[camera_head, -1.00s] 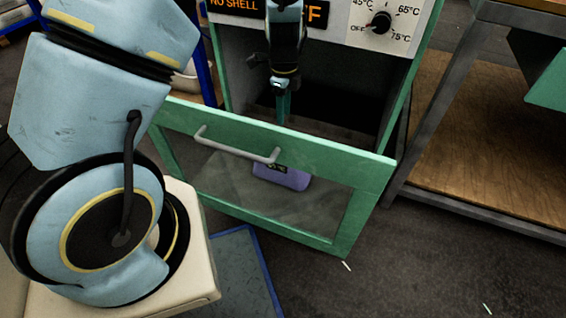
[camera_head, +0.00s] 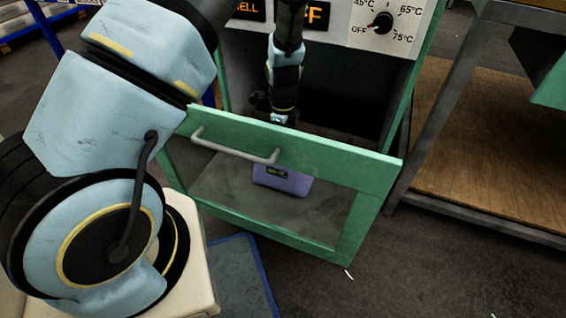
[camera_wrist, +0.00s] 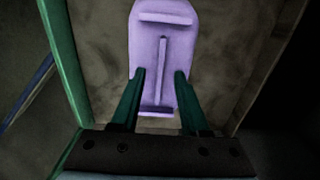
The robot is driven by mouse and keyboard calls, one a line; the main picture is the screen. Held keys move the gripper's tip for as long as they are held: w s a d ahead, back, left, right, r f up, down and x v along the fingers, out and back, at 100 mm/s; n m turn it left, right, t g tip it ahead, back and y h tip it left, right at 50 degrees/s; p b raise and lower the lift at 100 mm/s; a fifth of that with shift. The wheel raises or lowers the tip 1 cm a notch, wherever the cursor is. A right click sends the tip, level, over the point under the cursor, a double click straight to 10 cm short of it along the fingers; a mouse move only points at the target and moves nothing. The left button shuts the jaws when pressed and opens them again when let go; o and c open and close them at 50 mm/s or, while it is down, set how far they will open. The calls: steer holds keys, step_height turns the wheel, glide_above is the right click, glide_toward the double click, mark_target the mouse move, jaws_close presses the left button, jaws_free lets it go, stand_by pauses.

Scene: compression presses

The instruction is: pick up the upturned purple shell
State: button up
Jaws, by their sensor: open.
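The purple shell (camera_head: 284,179) lies in the open green-framed drawer, seen through the drawer's front below the handle, with a dark label on its near side. In the wrist view the shell (camera_wrist: 163,50) shows its hollow-looking inner side with a raised rib along the middle. My gripper (camera_wrist: 158,75) is open, with one green finger to each side of the shell's lower end in that view. Whether the fingers touch it or are still above it I cannot tell. In the head view the fingers are hidden behind the drawer front.
The green drawer (camera_head: 350,172) with its grey handle (camera_head: 235,147) stands pulled out from the press. A press panel with a dial (camera_head: 383,21) is above. A bench with a wooden shelf (camera_head: 480,150) stands at the right. A blue-edged mat (camera_head: 238,280) lies on the floor.

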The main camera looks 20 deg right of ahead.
steer(key=shift+c, duration=0.2)
jaws_close()
stand_by(1.1)
